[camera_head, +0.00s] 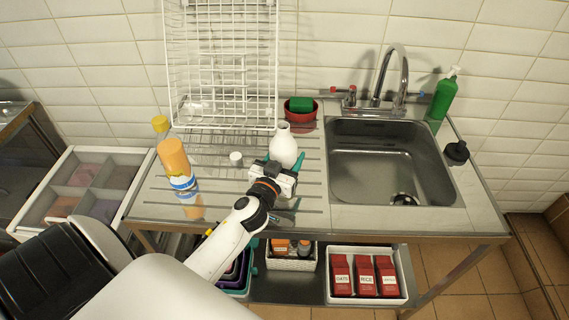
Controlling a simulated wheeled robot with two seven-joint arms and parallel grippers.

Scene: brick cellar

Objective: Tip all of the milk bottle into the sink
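The white milk bottle (284,144) stands upright on the ridged drainboard, left of the sink. My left gripper (283,163) is low at the bottle's near side, with teal fingers to its left and right. The gripper hides the bottle's lower part, and I cannot tell whether the fingers press on it. A small white cap (236,158) lies on the drainboard to the left. The steel sink (350,158) is at the right, its basin empty apart from the dark drain. My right gripper is not in view.
A tall orange bottle (174,158) stands left on the drainboard. A wire dish rack (222,100) and a red bowl with a green sponge (300,112) are behind. The faucet (402,75) arches over the sink. A green soap bottle (443,95) and a black object (456,152) stand right.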

